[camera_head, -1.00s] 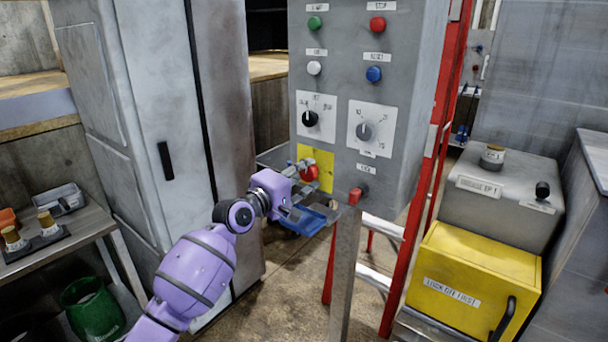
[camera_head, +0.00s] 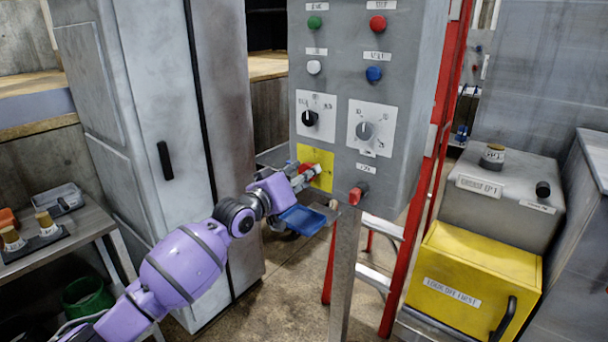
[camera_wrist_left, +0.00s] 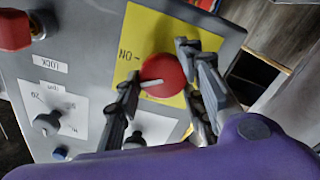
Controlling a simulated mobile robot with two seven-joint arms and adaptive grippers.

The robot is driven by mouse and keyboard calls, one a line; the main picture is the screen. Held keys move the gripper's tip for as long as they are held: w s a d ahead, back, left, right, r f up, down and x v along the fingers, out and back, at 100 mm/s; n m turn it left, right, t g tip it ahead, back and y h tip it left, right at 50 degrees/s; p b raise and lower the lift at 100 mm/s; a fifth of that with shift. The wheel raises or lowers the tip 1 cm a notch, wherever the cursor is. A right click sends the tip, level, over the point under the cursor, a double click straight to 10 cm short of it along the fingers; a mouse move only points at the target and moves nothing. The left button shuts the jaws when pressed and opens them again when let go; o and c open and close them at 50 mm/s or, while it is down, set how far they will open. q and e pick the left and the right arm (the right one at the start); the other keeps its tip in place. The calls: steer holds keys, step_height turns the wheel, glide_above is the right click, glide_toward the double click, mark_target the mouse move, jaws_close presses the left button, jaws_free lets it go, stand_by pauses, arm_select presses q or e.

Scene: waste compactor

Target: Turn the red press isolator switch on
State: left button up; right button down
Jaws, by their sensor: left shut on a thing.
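The red isolator switch (camera_head: 306,170) is a round knob on a yellow plate (camera_head: 323,160), low on the grey control panel. In the left wrist view the red knob (camera_wrist_left: 163,75) sits between the two fingers of my left gripper (camera_wrist_left: 165,92), which is shut on it. A white pointer line on the knob lies toward the finger on the left, a little off the dash beside the "ON" print (camera_wrist_left: 125,57). In the head view my left gripper (camera_head: 304,176) reaches the plate from the left and partly hides the knob.
The panel (camera_head: 338,80) carries coloured buttons and two dials. A red knob (camera_head: 357,194) sticks out at its lower right. A blue tray (camera_head: 304,219) shows below my gripper. A tall grey cabinet (camera_head: 160,110) stands left, a yellow box (camera_head: 465,275) right.

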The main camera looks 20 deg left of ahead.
arm_select(q)
steer(key=m, duration=0.6)
steer(key=shift+d+r+p, duration=0.1)
steer(key=shift+d+p, duration=0.05)
steer(key=shift+p, duration=0.2)
stand_by(0.4)
steer(key=o, duration=1.1)
steer(key=shift+d, duration=0.1)
steer(key=shift+s+f, duration=0.1)
steer(key=shift+f, duration=0.1)
